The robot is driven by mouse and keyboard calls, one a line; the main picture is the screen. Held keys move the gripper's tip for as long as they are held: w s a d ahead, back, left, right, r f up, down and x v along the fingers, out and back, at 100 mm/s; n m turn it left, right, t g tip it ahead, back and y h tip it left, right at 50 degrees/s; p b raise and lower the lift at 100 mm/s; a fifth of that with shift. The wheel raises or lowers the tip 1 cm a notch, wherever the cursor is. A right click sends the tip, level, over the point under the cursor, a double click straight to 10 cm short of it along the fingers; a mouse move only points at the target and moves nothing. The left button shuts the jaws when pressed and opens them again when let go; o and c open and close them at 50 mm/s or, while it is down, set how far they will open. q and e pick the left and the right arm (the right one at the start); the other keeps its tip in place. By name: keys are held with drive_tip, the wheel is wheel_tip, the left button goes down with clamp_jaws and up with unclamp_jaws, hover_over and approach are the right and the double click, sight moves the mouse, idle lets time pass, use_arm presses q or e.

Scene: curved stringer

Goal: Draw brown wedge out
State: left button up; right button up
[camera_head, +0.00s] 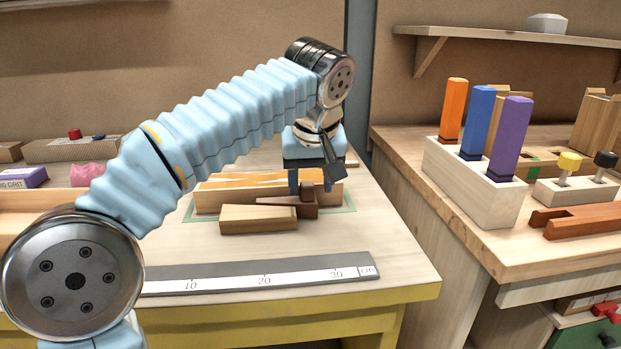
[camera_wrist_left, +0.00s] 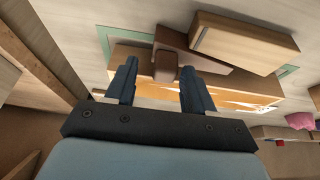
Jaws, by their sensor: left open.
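The brown wedge (camera_head: 306,207) lies between a pale wood block (camera_head: 258,218) in front and a long wooden piece with orange and white markings (camera_head: 225,192) behind. Its thick end is toward the right in the head view. My left gripper (camera_head: 310,188) points down over that end, open. In the left wrist view the raised end of the brown wedge (camera_wrist_left: 165,68) sits between the two fingertips of my left gripper (camera_wrist_left: 158,72), with gaps visible at the sides. The pale block (camera_wrist_left: 245,42) and marked piece (camera_wrist_left: 232,94) show there too. My right gripper is not in view.
A grey ruler (camera_head: 260,274) lies near the table's front edge. A green outline (camera_head: 348,207) surrounds the work. On the right bench stand a pale block (camera_head: 470,188) holding orange, blue and purple bars, and reddish-brown pieces (camera_head: 575,220). A gap separates the benches.

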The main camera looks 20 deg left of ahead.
use_arm(q)
drive_tip(key=p+v, duration=0.2)
drive_tip(key=v, duration=1.1)
drive_tip(key=shift+r, duration=0.4)
